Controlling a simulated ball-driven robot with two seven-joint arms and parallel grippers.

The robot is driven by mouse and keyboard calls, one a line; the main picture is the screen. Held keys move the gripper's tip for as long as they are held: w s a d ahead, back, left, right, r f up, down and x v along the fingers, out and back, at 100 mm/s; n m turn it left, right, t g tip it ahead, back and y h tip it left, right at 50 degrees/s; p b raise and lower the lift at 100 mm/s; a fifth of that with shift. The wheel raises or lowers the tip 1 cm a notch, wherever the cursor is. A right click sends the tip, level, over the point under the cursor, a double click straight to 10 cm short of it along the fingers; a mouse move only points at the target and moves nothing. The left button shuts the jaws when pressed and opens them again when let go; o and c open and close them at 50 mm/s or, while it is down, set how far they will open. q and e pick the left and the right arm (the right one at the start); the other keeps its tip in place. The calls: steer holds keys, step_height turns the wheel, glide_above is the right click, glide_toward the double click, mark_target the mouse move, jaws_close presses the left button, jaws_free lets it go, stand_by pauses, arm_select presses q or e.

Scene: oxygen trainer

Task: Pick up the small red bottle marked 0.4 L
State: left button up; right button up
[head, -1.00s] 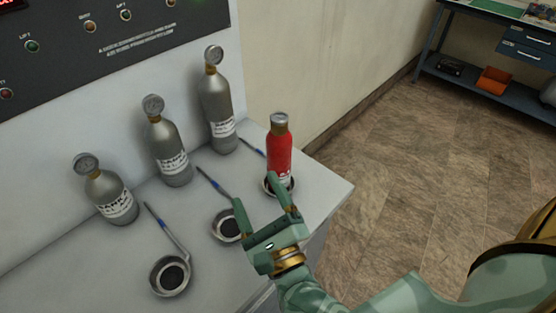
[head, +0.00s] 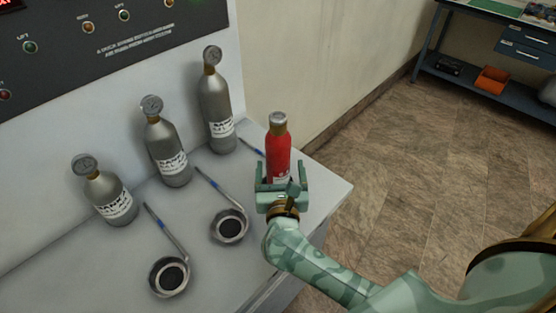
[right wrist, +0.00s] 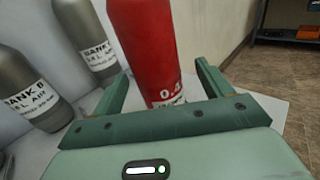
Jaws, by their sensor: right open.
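The small red bottle (head: 278,150) with a brass neck and grey cap stands upright near the right end of the pale counter. In the right wrist view the red bottle (right wrist: 147,45) shows part of its "0.4" marking. My right gripper (head: 280,172) is open, with a finger on each side of the bottle's lower part. In the right wrist view the right gripper (right wrist: 158,85) has gaps between its fingers and the bottle. The bottle's base is hidden behind the gripper. My left gripper is not in view.
Three grey gauge-topped bottles (head: 217,105) (head: 166,150) (head: 109,195) stand along the wall left of the red one. Two round cups with blue-marked handles (head: 229,225) (head: 169,276) lie in front. The counter's right edge (head: 335,205) is close to the gripper.

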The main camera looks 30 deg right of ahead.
steer(key=x, duration=0.5)
steer(key=shift+w+a+r, duration=0.1)
steer(key=shift+a, duration=0.05)
steer(key=shift+c, duration=0.4)
steer(key=c, duration=1)
steer(key=shift+r, duration=0.1)
steer(key=c, duration=0.4)
